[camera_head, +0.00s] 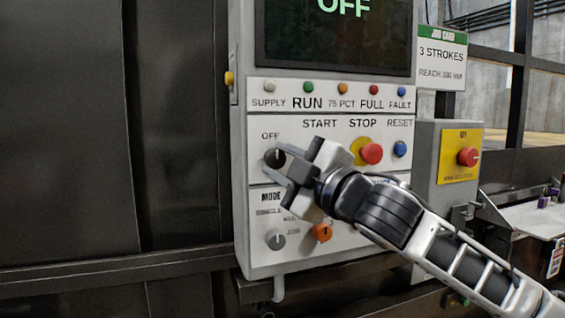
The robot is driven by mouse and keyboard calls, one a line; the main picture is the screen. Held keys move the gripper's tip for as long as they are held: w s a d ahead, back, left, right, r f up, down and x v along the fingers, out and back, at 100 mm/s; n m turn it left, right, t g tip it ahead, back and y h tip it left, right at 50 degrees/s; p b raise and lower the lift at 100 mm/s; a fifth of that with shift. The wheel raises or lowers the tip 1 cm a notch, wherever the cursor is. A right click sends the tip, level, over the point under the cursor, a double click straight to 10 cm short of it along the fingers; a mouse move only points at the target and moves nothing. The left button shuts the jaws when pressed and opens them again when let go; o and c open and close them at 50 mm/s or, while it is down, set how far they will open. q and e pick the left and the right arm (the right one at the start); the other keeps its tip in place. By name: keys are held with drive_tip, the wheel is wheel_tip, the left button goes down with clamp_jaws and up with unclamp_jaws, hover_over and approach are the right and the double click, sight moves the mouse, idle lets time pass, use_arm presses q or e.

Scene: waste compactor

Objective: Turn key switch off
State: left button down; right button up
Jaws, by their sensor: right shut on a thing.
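The key switch (273,157) is a dark round knob under the "OFF" label at the left of the control panel (262,205). My right gripper (281,163) reaches in from the lower right, and its fingertips are at the key switch, shut on it. The fingers hide the right side of the switch and part of the panel beside it. The display (335,38) above reads "OFF" in green. My left gripper is not in view.
A red stop button (371,153) and a blue reset button (400,149) sit right of my gripper. Below are a grey mode knob (275,239) and an orange knob (322,232). A red emergency button (468,156) is on a box at right. Dark panels fill the left.

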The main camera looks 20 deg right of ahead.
drive_tip(key=o, duration=1)
drive_tip(key=shift+c, duration=0.2)
drive_tip(key=shift+s+d+f, duration=0.2)
drive_tip(key=shift+s, duration=0.25)
use_arm(q)
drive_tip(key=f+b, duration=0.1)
drive_tip(key=b, duration=0.1)
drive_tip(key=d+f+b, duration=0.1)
drive_tip(key=b, duration=0.2)
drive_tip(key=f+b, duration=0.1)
drive_tip(key=b, duration=0.2)
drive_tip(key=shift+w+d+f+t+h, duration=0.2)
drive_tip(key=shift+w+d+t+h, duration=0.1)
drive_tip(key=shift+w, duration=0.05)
use_arm(e)
drive_tip(key=v, duration=1.4)
drive_tip(key=shift+s, duration=0.45)
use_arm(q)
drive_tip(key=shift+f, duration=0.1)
use_arm(e)
drive_tip(key=shift+d+r, duration=0.1)
drive_tip(key=shift+d, duration=0.05)
